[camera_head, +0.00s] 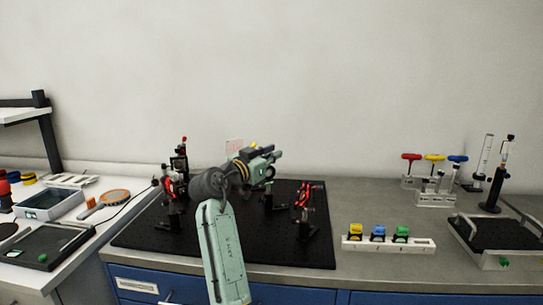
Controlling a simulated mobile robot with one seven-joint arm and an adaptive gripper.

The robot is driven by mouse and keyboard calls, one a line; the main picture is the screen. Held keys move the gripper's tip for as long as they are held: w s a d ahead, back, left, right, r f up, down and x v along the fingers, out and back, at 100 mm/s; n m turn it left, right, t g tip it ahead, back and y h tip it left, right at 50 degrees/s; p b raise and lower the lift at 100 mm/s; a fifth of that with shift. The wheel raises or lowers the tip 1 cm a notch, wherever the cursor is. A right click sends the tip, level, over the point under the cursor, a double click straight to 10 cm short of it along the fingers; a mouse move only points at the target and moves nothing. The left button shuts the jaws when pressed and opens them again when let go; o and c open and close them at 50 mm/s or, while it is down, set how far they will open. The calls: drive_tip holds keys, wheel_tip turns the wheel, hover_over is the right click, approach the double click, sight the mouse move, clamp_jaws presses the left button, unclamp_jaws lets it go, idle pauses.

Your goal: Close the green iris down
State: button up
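I cannot pick out the green iris for certain. Small optical mounts stand on the black breadboard (235,252), among them a red-marked mount (304,196) right of my arm and a tall post assembly (180,165) at the left. Of the green items in view, one is a green-topped block (401,233) at the right end of a white rack. My gripper (271,158) is over the back middle of the breadboard, above a small dark mount (268,200). Its fingers are too small to read, and my arm hides part of the board.
The white rack (365,244) also holds a yellow and a blue block. T-handled tools (434,158) stand in holders at the back right. A black platform with handles (492,234) is at the far right. A side table with trays (62,243) is at the left.

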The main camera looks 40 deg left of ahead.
clamp_jaws()
drive_tip(key=shift+f, duration=0.1)
drive_tip(key=b, duration=0.2)
drive_tip(key=shift+s+f+n+t+b, duration=0.2)
drive_tip(key=shift+f+n+t+b, duration=0.1)
drive_tip(key=shift+t+b, duration=0.1)
drive_tip(key=shift+s+a+n+t+b, duration=0.15)
drive_tip(key=shift+s+n+t+b, duration=0.25)
drive_tip(key=shift+b, duration=0.75)
drive_tip(key=shift+a+r+t+y+b, duration=0.1)
drive_tip(key=shift+r+t+y+b, duration=0.2)
drive_tip(key=shift+r+t+b, duration=0.1)
drive_tip(key=o, duration=0.5)
unclamp_jaws()
